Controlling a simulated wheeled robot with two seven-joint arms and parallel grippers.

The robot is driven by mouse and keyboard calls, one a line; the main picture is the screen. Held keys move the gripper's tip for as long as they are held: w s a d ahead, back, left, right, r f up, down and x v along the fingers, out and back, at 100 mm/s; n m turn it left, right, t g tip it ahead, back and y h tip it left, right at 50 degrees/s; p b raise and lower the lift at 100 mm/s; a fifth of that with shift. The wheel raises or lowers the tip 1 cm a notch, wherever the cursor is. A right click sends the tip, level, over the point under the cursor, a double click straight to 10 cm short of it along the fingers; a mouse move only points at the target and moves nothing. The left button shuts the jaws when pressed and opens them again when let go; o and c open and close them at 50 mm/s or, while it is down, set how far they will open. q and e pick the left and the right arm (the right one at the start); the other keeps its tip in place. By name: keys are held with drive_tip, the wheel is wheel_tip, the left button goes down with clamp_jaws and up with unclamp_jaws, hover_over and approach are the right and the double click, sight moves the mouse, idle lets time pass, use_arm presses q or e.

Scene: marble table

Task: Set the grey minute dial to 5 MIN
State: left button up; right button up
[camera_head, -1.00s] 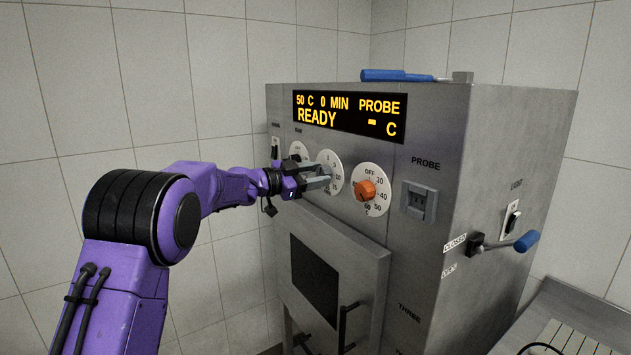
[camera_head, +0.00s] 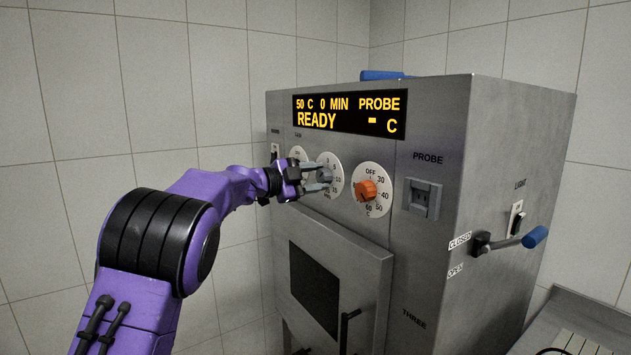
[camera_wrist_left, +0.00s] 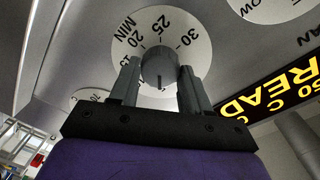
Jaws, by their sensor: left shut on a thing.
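The grey minute dial (camera_head: 325,175) is a round knob on a white numbered plate on the front of the steel oven. It also shows in the left wrist view (camera_wrist_left: 159,66), where 20 MIN, 25 and 30 are readable around it. My left gripper (camera_head: 322,180) is at the dial, with its two fingers on either side of the knob, shut on it. The display (camera_head: 349,115) reads 50 C, 0 MIN, PROBE, READY. My right gripper is out of view.
An orange temperature knob (camera_head: 366,190) sits just right of the minute dial. A probe socket (camera_head: 422,198) and a blue-handled lever (camera_head: 534,237) are further right. The oven door with its dark window (camera_head: 314,287) is below. A blue-handled object (camera_head: 382,75) lies on top.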

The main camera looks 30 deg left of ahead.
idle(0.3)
use_arm(q)
drive_tip(key=o, duration=1)
drive_tip(key=shift+o, duration=0.2)
drive_tip(key=b+v, duration=0.4)
drive_tip(key=v, duration=0.6)
drive_tip(key=shift+s, duration=0.25)
drive_tip(key=shift+a, duration=0.1)
